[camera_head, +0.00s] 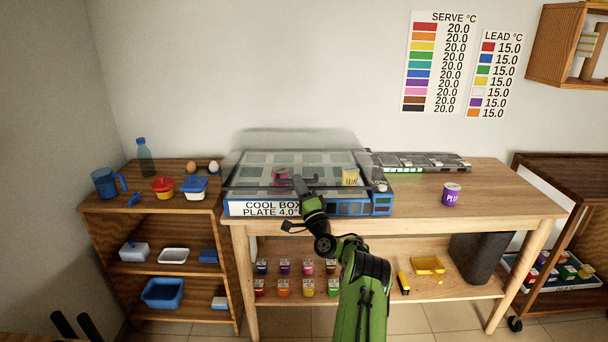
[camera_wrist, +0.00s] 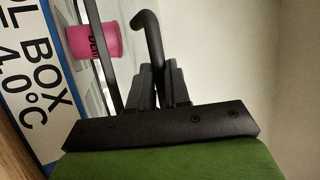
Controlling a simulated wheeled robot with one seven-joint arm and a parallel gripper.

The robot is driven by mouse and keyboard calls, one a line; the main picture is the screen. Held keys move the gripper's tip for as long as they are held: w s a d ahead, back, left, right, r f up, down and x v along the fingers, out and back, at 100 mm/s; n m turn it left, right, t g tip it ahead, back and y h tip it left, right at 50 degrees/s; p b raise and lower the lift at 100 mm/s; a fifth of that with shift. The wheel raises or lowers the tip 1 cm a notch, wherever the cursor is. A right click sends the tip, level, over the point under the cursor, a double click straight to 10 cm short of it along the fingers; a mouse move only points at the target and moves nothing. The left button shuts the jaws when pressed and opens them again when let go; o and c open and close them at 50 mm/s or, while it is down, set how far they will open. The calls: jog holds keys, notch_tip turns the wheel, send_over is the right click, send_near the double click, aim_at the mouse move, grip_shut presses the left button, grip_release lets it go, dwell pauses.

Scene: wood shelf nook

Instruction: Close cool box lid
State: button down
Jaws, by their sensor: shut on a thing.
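The cool box (camera_head: 262,208), blue and white with "COOL BOX PLATE 4.0°C" on its front, stands on the wooden table. Its clear, dark-edged lid (camera_head: 325,158) lies low over it; I cannot tell whether its front edge touches the rim. A pink can (camera_head: 281,174) and a yellow can (camera_head: 350,177) show at the box. My gripper (camera_head: 301,184) is at the front middle of the lid. In the wrist view, its fingers are shut on the black, bent lid handle (camera_wrist: 150,35). The pink can (camera_wrist: 93,40) is beside it there, and part of the box's label (camera_wrist: 35,90) shows.
A purple can (camera_head: 451,195) stands on the clear right part of the table. A dark rack (camera_head: 420,162) lies behind it. A lower shelf unit at left holds a blue jug (camera_head: 106,183), a bottle (camera_head: 145,158) and small tubs. Several small jars stand below the table.

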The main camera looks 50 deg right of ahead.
jog(key=shift+n+t, duration=0.4)
jog(key=shift+f, duration=2.6)
jog(key=c, duration=1.1)
grip_release()
jog(key=shift+w+d+f, duration=0.1)
jog(key=shift+w+f, duration=0.05)
jog(key=shift+f, duration=0.05)
